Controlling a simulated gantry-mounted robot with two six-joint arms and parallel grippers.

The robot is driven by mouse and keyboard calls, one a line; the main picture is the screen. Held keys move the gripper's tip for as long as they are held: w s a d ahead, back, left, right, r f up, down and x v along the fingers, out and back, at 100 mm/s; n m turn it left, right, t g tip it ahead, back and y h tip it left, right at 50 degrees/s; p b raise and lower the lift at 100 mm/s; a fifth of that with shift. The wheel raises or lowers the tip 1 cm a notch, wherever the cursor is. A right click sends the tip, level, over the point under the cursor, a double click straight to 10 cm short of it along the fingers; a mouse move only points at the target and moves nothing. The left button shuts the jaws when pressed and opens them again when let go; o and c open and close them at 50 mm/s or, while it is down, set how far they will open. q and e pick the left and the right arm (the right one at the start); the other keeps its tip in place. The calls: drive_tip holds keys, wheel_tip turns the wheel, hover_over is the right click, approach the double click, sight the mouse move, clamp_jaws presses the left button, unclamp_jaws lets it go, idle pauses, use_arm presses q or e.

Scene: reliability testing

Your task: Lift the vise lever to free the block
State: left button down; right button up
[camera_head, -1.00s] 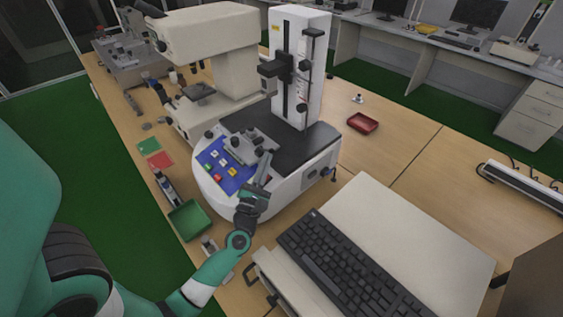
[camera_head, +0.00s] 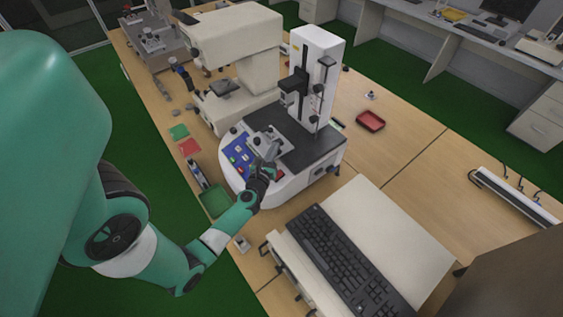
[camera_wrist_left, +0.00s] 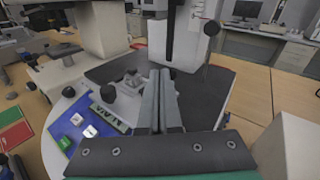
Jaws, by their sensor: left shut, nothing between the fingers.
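The tester (camera_head: 312,165) has a white base, a dark top plate and an upright column. A small grey vise (camera_head: 262,138) sits on its top plate, and it also shows in the left wrist view (camera_wrist_left: 130,85), partly behind my fingers. A black round knob (camera_wrist_left: 108,93) is beside it; I cannot tell whether it belongs to the lever. I cannot make out the block. My left gripper (camera_head: 274,150) is just in front of the vise, over the tester's front edge. Its fingers (camera_wrist_left: 160,85) are together and empty. I cannot tell if they touch the vise. My right gripper is not in view.
A blue button panel (camera_head: 238,153) lies left of the vise. The tall white column (camera_head: 313,75) stands behind it. A large beige instrument (camera_head: 235,40) is at the back left. A keyboard (camera_head: 340,260) is at the front right.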

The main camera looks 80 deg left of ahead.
use_arm(q)
drive_tip(key=shift+s+a+r+p, duration=0.1)
drive_tip(key=shift+a+p, duration=0.1)
drive_tip(key=shift+p, duration=0.1)
drive_tip(key=shift+d, duration=0.1)
idle(1.3)
drive_tip(key=f+b+v, duration=0.1)
drive_tip(key=b+v, duration=0.1)
drive_tip(key=v, duration=1.1)
drive_tip(key=shift+s+d+f, duration=0.2)
drive_tip(key=shift+d, duration=0.2)
